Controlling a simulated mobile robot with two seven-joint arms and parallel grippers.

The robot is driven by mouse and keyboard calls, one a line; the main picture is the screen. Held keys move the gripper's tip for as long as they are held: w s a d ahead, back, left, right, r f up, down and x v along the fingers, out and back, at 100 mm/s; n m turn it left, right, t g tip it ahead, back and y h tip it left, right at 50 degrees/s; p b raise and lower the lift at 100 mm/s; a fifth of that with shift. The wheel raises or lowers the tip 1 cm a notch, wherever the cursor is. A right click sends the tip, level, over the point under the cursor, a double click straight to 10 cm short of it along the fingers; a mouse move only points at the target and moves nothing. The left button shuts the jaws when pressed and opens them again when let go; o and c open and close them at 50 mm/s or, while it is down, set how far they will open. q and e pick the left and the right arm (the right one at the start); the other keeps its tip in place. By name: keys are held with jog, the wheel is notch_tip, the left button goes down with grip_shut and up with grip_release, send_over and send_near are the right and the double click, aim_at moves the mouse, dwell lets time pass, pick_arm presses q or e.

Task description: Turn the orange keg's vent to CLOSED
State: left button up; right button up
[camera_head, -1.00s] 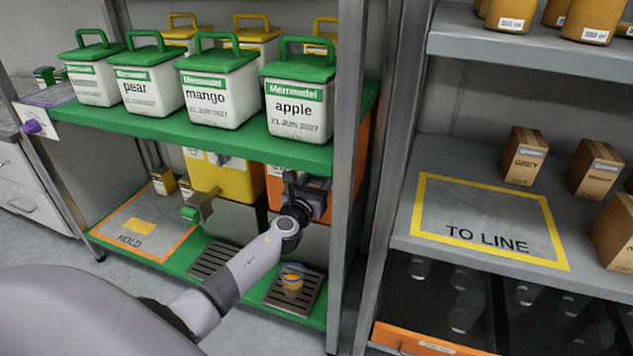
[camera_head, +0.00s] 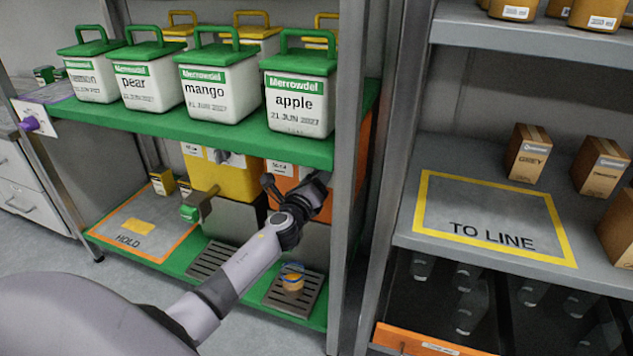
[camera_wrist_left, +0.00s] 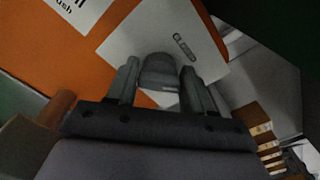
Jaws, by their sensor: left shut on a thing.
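The orange keg (camera_head: 283,169) stands on the lower shelf of the green rack, partly behind my left arm. In the left wrist view its orange front (camera_wrist_left: 130,42) carries a white plate (camera_wrist_left: 170,32) with small dark lettering, too blurred to read surely. The grey vent knob (camera_wrist_left: 160,72) sits in front of this plate, between the fingers of my left gripper (camera_wrist_left: 161,84). The gripper is shut on the knob. In the head view the left gripper (camera_head: 316,184) is at the keg's upper front and hides the knob. My right gripper is not in view.
A yellow keg (camera_head: 203,174) stands left of the orange one.

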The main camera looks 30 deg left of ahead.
pick_arm(q)
jog(key=n, duration=0.3)
jog(key=shift+f+b, duration=0.1)
jog(key=shift+b, duration=0.2)
jog(key=shift+n, duration=0.9)
jog(key=shift+f+n+b, duration=0.1)
jog(key=shift+n+b, duration=0.2)
jog(key=shift+n, duration=2.3)
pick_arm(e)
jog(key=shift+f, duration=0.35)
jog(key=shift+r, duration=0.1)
pick_arm(q)
jog(key=o, duration=1)
jog(key=shift+c, duration=0.2)
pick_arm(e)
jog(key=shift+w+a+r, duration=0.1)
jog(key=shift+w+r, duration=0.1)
